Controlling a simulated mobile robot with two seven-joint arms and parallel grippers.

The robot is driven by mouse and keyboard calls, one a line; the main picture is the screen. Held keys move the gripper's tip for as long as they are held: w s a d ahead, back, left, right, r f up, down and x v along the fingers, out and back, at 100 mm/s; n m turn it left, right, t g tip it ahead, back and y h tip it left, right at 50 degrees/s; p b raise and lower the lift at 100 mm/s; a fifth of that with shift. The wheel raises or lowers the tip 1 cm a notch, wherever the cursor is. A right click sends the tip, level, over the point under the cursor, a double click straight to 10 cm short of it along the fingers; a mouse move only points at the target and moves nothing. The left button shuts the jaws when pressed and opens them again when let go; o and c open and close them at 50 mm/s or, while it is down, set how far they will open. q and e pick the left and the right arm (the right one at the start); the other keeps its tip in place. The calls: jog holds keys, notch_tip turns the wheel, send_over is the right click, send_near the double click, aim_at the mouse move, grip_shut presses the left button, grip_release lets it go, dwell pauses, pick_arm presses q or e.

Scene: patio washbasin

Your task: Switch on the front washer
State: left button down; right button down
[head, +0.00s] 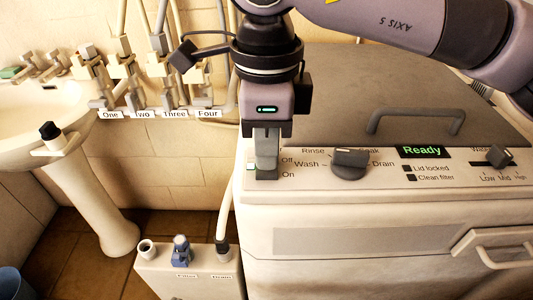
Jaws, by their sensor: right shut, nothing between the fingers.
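The front washer (380,240) fills the lower right of the head view. Its panel has an Off/On switch at the left end, a dark dial (349,163) marked Rinse, Soak, Wash and Drain, and a lit green "Ready" display (421,151). My right gripper (266,174) points down with its fingers shut and empty at the left end of the panel, right beside the "On" label. The fingers cover most of the switch, so its position and any contact cannot be told. My left gripper is not in view.
A grey lid handle (416,121) rises from the washer top. A slider knob (499,156) sits at the panel's right. Valves labelled One to Four (158,114) line the wall. A white basin (38,108) stands left, and a low box with hose fittings (190,275) adjoins the washer.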

notch_tip(320, 180, up, 6)
jog(key=p, duration=0.3)
jog(key=shift+r+p, duration=0.2)
jog(key=shift+p, duration=0.15)
dwell(0.4)
